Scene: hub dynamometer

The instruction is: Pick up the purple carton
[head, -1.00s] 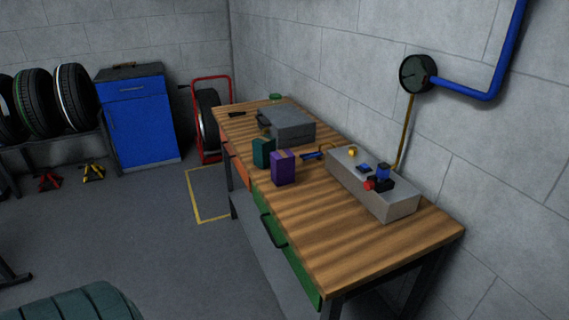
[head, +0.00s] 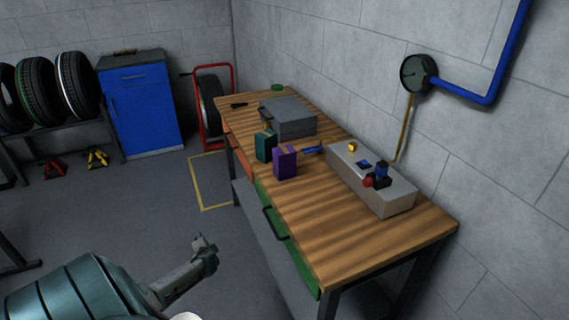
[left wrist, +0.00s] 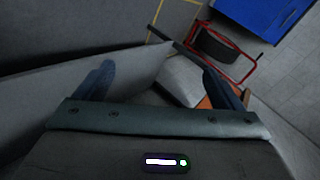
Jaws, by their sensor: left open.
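The purple carton (head: 285,163) stands upright on the wooden workbench (head: 330,225), near its front edge. A teal carton (head: 265,146) stands just behind and left of it. My left gripper (head: 207,248) is in front of the bench at the lower left, well apart from the carton and over the floor. In the left wrist view its two fingers (left wrist: 158,82) are spread with nothing between them. The purple carton is not visible in the left wrist view. My right gripper is not in view.
A grey case (head: 289,118) lies behind the cartons. A grey block (head: 370,180) with fittings stands to their right. A green drawer (head: 286,240) with a dark handle is on the bench front. A red tyre trolley (head: 211,108) stands beyond the bench's far end.

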